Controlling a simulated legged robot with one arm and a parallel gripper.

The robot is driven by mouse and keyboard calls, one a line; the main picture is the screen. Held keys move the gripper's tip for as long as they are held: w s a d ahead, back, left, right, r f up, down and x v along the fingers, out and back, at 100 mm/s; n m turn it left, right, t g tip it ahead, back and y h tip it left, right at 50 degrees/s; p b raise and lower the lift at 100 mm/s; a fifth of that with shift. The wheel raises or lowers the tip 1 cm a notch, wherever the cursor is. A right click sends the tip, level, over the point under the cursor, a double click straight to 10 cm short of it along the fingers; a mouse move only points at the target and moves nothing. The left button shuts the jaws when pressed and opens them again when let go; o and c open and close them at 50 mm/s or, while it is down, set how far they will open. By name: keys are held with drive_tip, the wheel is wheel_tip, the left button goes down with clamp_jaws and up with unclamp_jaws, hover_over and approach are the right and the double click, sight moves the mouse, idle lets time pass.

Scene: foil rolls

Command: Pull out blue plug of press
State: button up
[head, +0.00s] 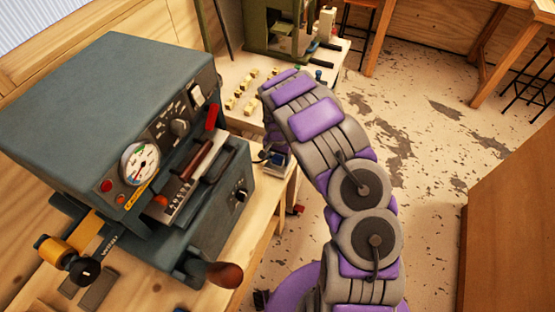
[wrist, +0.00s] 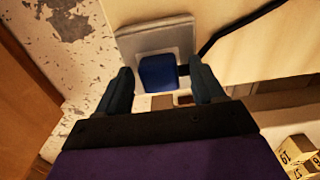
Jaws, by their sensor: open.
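The blue plug (wrist: 157,72) sits in a light grey socket plate (wrist: 150,35) in the wrist view. A black cable (wrist: 232,30) runs from beside the plug to the upper right. My gripper (wrist: 162,85) is open, with one dark finger on each side of the plug. I cannot tell whether either finger touches it. In the head view, the blue-grey press (head: 100,90) with a round dial stands on the wooden bench at left. My arm hides most of the gripper area beside the press's right side.
Small yellowish blocks (head: 243,92) stand on the bench behind the press; some also show in the wrist view (wrist: 298,158). A green machine (head: 270,30) stands at the back. A brown-handled lever (head: 224,274) sticks out at the press's front. Worn floor lies open at right.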

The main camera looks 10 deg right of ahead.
sight(278, 157)
drive_tip(key=shift+c, duration=0.4)
idle(0.3)
clamp_jaws()
idle(0.4)
drive_tip(key=shift+r, duration=0.1)
drive_tip(key=shift+r+p, duration=1.1)
drive_tip(key=shift+r, duration=1.8)
